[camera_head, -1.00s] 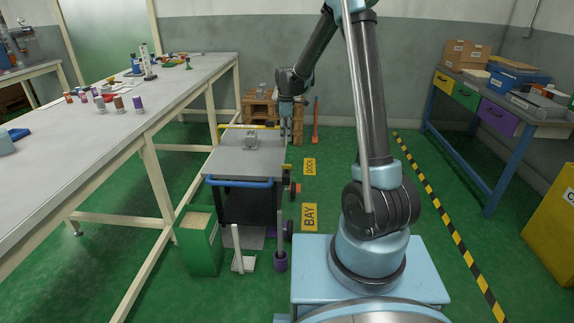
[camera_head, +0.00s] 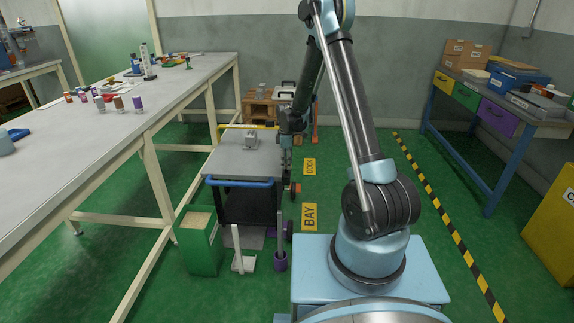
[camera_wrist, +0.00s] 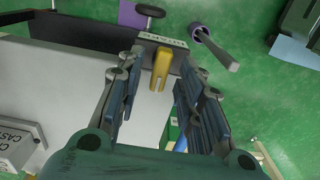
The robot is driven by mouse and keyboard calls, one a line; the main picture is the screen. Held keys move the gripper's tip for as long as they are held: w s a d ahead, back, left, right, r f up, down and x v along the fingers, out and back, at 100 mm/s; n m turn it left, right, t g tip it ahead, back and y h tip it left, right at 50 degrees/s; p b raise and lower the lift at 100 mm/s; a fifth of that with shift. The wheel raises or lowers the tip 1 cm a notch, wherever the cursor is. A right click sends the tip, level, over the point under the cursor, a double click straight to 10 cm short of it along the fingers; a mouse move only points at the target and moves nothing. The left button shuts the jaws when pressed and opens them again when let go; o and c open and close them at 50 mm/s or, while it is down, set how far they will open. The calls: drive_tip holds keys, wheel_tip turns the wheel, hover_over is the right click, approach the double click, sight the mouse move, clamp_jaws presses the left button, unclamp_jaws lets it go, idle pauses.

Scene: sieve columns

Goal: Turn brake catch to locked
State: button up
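A yellow forked catch (camera_wrist: 161,66) shows in the wrist view, standing out from a small labelled plate (camera_wrist: 164,40) on a dark bracket at the edge of the cart. I take it for the brake catch; its lettering is too blurred to read. My gripper (camera_wrist: 158,82) is open, with one finger on each side of the catch and nothing visibly gripped. I cannot tell whether either finger touches it. In the head view my gripper (camera_head: 286,166) is low at the right side of the grey-topped cart (camera_head: 232,163), and the catch cannot be made out there.
A grey block (camera_head: 251,141) sits on the cart top. A green bin (camera_head: 199,242) stands in front of the cart, beside the long workbench (camera_head: 60,150). A pallet stack (camera_head: 262,106) is behind.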

drive_tip(key=shift+f, duration=0.35)
clamp_jaws()
